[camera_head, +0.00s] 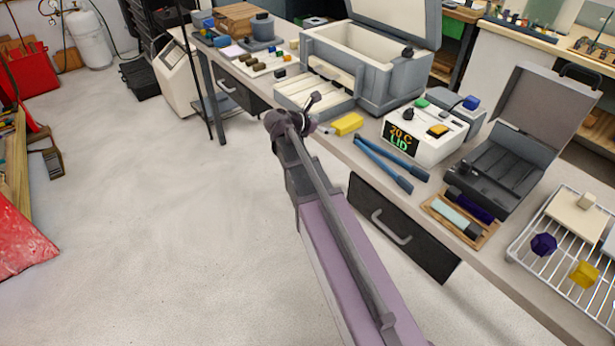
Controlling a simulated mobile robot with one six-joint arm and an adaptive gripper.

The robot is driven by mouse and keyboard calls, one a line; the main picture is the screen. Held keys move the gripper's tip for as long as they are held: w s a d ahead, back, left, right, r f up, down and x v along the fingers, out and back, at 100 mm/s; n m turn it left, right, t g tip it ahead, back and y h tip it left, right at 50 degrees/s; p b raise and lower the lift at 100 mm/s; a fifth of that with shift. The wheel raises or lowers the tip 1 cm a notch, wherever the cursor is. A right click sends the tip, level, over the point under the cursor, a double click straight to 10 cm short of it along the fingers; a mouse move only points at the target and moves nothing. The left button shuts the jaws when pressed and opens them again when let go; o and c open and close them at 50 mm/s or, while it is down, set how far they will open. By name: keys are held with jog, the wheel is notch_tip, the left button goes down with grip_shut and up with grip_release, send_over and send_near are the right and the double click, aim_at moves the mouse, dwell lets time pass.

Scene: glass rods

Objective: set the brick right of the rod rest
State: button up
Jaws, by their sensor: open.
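A yellow brick (347,123) lies on the bench near its front edge. A pale rack with grooves (300,98) lies left of the brick, in front of the large grey box; it may be the rod rest, but I cannot tell for sure. My gripper (320,113) is open, with its fingers apart and nothing seen between them. It shows at the bench's front edge, just left of the brick and overlapping the pale rack's right end in the picture. I cannot tell its height or whether it touches anything.
An open grey cooler box (365,75) stands behind the rack. Right of the brick are blue-handled pliers (385,163), a white heater unit (425,137), a wooden tray with rods (445,218), an open dark case (500,160) and a wire rack (535,255). Little bare bench surrounds the brick.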

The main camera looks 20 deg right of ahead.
jog(key=s+a+f+m+g+y, duration=0.1)
jog(key=s+a+f+m+y, duration=0.2)
jog(key=s+m, duration=0.4)
jog(key=s+a+f+m+g+y, duration=0.2)
jog(key=s+a+f+m+y, duration=0.2)
jog(key=s+a+m+y, duration=0.1)
jog(key=s+a+f+m+g+y, duration=0.1)
jog(key=s+a+f+m+y, duration=0.2)
jog(key=s+a+m, duration=0.3)
jog(key=shift+s+f+m+y, duration=0.3)
jog(key=shift+s+m+y, duration=0.3)
jog(key=shift+s+m, duration=1.05)
jog(key=shift+s, duration=0.15)
